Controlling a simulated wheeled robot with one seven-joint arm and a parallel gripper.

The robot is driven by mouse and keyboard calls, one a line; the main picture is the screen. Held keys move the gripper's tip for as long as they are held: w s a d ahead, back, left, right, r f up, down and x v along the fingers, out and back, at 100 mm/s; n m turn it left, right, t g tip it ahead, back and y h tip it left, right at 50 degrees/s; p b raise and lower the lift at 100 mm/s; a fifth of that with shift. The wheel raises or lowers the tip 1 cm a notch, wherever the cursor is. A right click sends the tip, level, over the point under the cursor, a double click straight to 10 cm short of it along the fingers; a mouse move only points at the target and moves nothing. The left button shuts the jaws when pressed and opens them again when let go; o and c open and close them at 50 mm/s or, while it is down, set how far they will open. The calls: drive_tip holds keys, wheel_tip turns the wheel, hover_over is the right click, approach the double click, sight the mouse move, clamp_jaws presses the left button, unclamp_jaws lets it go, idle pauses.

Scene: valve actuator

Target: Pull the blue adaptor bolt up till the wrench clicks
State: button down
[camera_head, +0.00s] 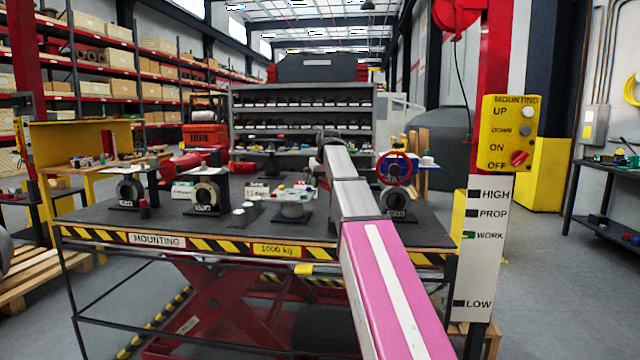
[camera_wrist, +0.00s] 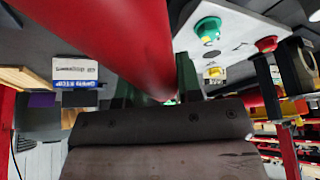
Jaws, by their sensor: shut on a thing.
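In the wrist view, my gripper (camera_wrist: 158,86) has its dark green fingers on either side of a thick round red bar (camera_wrist: 100,35). It is shut on this bar, which crosses the view from the upper left. I cannot tell whether the bar is the wrench's handle. In the head view, my arm reaches over the black-topped mounting table (camera_head: 110,222), and the gripper is hidden at its far end. I cannot make out the blue adaptor bolt in either view.
Flanged valve parts (camera_head: 130,190) stand on the table's left, near a large red body (camera_head: 190,160). A yellow control box (camera_head: 508,133) hangs on a red post at right. In the wrist view, a pale panel (camera_wrist: 243,30) with green, red and yellow knobs lies close beside the gripper.

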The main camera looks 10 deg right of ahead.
sight(302, 195)
drive_tip(key=shift+f, duration=1.05)
idle(0.7)
drive_tip(key=shift+a, duration=0.15)
drive_tip(key=shift+s+a+m+h, duration=0.1)
drive_tip(key=shift+a+m+h, duration=0.3)
drive_tip(key=shift+a+m, duration=0.65)
drive_tip(key=shift+a, duration=0.1)
drive_tip(key=shift+a+m+h, duration=0.4)
drive_tip(key=shift+a+m, duration=0.55)
drive_tip(key=shift+m, duration=0.1)
drive_tip(key=shift+a, duration=0.15)
drive_tip(key=shift+w+a+m+h, duration=0.2)
drive_tip(key=shift+a+m+h, duration=0.05)
drive_tip(key=shift+a+m, duration=0.3)
drive_tip(key=shift+w+a+m+h, duration=0.2)
drive_tip(key=shift+a+m+h, duration=0.05)
drive_tip(key=shift+a+m, duration=0.25)
